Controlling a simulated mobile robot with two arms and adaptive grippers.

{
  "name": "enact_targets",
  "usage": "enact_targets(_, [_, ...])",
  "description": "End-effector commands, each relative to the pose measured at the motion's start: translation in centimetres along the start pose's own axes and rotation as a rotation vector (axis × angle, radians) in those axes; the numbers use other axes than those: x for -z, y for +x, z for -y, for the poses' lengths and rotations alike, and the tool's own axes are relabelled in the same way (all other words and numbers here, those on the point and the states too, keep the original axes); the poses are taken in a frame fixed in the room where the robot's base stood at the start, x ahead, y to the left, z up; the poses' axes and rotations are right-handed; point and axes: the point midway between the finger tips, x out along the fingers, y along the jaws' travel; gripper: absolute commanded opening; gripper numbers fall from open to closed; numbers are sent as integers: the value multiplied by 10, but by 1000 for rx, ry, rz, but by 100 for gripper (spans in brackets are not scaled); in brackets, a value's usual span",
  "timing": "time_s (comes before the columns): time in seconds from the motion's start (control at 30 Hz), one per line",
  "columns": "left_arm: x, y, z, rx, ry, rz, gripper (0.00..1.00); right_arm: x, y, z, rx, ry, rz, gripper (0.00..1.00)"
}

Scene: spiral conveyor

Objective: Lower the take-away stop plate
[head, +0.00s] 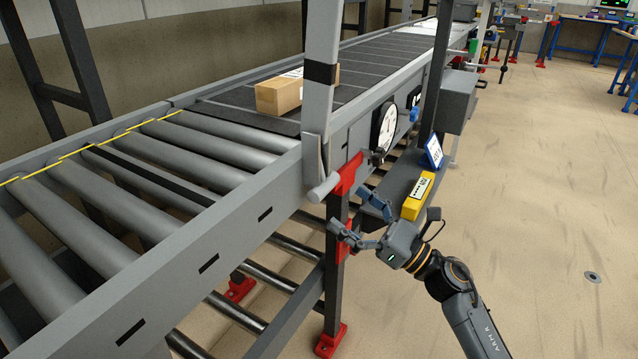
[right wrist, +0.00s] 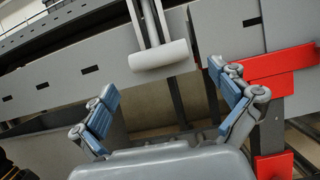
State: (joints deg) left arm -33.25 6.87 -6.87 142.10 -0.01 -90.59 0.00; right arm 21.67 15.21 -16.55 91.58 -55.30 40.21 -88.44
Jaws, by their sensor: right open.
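A light grey cylindrical handle (head: 324,187) sticks out from the conveyor's near side rail, at the foot of a tall grey upright (head: 321,75) with a black band. In the right wrist view the handle (right wrist: 158,55) hangs on two thin rods, just beyond and between the fingertips. My right gripper (head: 358,215) is open and empty, to the lower right of the handle and apart from it. A dark strip (head: 150,178) lies between the rollers; I cannot tell whether it is the stop plate. My left gripper is not in view.
A cardboard box (head: 279,96) sits on the dark belt behind the rollers (head: 60,225). A red bracket (head: 346,176) on a leg is close to my right fingers. A yellow device (head: 417,196) and a blue-edged sign (head: 432,152) stand on a side shelf.

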Motion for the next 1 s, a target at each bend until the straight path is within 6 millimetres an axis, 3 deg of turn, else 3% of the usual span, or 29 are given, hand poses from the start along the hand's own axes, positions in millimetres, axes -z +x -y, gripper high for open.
enact_targets(0.1, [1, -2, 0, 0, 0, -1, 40, -2, 26, 0, -2, 1, 3, 98])
enact_targets(0.3, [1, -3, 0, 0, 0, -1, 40, -1, 55, 0, -1, 1, 1, 98])
enact_targets(0.5, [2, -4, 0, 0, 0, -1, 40, 0, 67, 0, -1, 1, 0, 98])
enact_targets(0.77, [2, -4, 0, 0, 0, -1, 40, 0, 67, 0, 0, 1, 0, 98])
enact_targets(1.0, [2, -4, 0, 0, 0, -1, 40, 0, 67, 0, 0, 1, 0, 49])
